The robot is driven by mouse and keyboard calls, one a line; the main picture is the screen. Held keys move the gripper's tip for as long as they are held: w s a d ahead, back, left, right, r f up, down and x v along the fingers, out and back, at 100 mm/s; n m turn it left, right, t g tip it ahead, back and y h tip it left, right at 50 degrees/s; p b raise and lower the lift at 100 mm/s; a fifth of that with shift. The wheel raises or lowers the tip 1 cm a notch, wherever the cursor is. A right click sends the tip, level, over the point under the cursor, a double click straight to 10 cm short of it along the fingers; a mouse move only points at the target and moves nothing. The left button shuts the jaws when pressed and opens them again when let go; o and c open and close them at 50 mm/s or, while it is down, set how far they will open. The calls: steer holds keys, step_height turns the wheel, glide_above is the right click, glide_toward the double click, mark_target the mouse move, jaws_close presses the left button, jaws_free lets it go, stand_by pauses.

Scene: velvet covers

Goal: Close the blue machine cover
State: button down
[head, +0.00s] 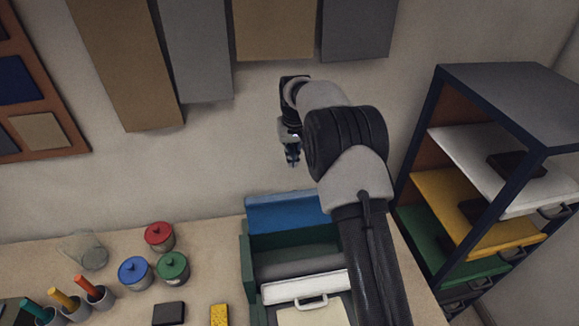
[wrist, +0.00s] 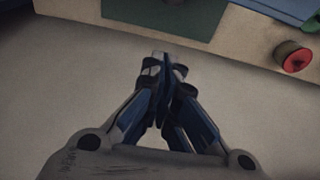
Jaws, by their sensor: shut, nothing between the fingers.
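The blue machine cover (head: 285,212) stands raised at the back edge of the dark green machine body (head: 247,275), so the machine is open and its grey inside shows. My arm hides the cover's right end. My gripper (head: 292,160) is above and behind the cover, in front of the wall and apart from the cover. In the wrist view my gripper (wrist: 164,65) is shut and empty, its fingertips together. I cannot tell for sure whether the blue patch at that view's top right is the cover.
Red (head: 159,236), blue (head: 135,272) and green (head: 172,267) lidded jars stand left of the machine. A white lid with a handle (head: 303,287) is at its front. A shelf unit (head: 520,110) stands at right. Panels hang on the wall above.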

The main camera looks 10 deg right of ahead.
step_height(320, 180, down, 10)
steer(key=w+p, duration=0.1)
steer(key=w, duration=0.1)
steer(key=shift+s+r+p, duration=0.2)
steer(key=shift+s, duration=0.55)
steer(key=shift+s+r+p, duration=0.25)
steer(key=shift+s, duration=0.45)
steer(key=shift+s+r+p, duration=0.2)
steer(key=shift+s, duration=0.55)
steer(key=shift+s+b, duration=0.1)
steer(key=shift+b, duration=0.35)
